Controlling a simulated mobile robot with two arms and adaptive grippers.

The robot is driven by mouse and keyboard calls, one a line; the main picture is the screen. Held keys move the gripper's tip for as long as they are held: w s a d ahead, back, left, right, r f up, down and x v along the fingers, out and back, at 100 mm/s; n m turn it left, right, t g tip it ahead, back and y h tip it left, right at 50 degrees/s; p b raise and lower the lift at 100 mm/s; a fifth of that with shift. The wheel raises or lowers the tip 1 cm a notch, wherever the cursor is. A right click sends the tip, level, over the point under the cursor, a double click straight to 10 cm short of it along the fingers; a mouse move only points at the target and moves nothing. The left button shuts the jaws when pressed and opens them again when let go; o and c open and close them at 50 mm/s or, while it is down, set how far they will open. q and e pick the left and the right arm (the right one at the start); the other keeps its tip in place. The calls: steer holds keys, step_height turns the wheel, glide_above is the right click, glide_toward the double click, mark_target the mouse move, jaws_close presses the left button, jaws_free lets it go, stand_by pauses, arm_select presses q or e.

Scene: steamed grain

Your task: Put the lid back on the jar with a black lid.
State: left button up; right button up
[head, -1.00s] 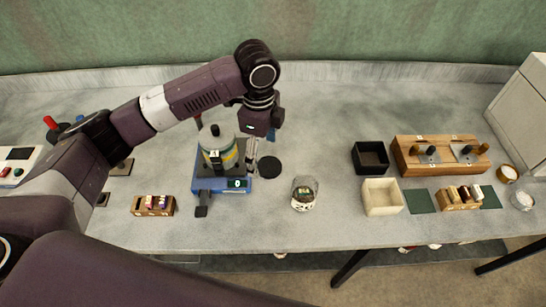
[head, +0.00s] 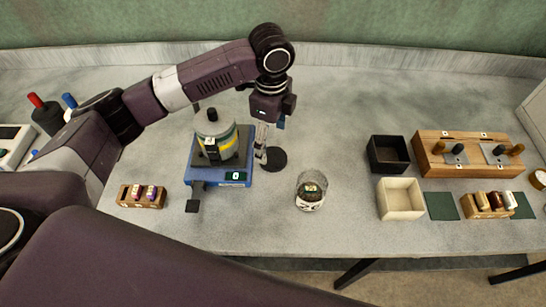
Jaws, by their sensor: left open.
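A flat round black lid (head: 277,160) lies on the grey table, right of the blue scale. A small clear glass jar (head: 311,192) with dark contents and a pale patterned lower part stands to the lid's front right, with no lid on it. My left gripper (head: 262,158) points down at the lid's left edge, open, its fingers partly overlapping the lid in the picture. Whether the fingers touch the lid or straddle its edge I cannot tell. My right gripper is out of view.
A grey-and-yellow pot (head: 216,140) with a black knob stands on the blue scale (head: 236,178), close left of my gripper. A small wooden rack (head: 127,198) is front left. A black box (head: 388,154), cream box (head: 400,199) and wooden stand (head: 430,163) are right. Table around the jar is clear.

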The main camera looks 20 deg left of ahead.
mark_target(274, 158)
arm_select(q)
step_height(274, 158, down, 3)
steer(key=shift+w+r, duration=0.15)
steer(key=shift+r, duration=0.05)
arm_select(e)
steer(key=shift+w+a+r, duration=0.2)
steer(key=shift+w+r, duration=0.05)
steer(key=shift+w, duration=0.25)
arm_select(q)
steer(key=f, duration=0.1)
steer(key=f+p, duration=0.1)
steer(key=f, duration=0.1)
steer(key=f+p, duration=0.1)
steer(key=shift+w+d+f, duration=0.2)
steer(key=shift+w+f, duration=0.15)
steer(key=shift+f, duration=0.3)
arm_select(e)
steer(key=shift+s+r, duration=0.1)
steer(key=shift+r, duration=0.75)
arm_select(q)
steer(key=shift+c, duration=0.2)
steer(key=c, duration=0.8)
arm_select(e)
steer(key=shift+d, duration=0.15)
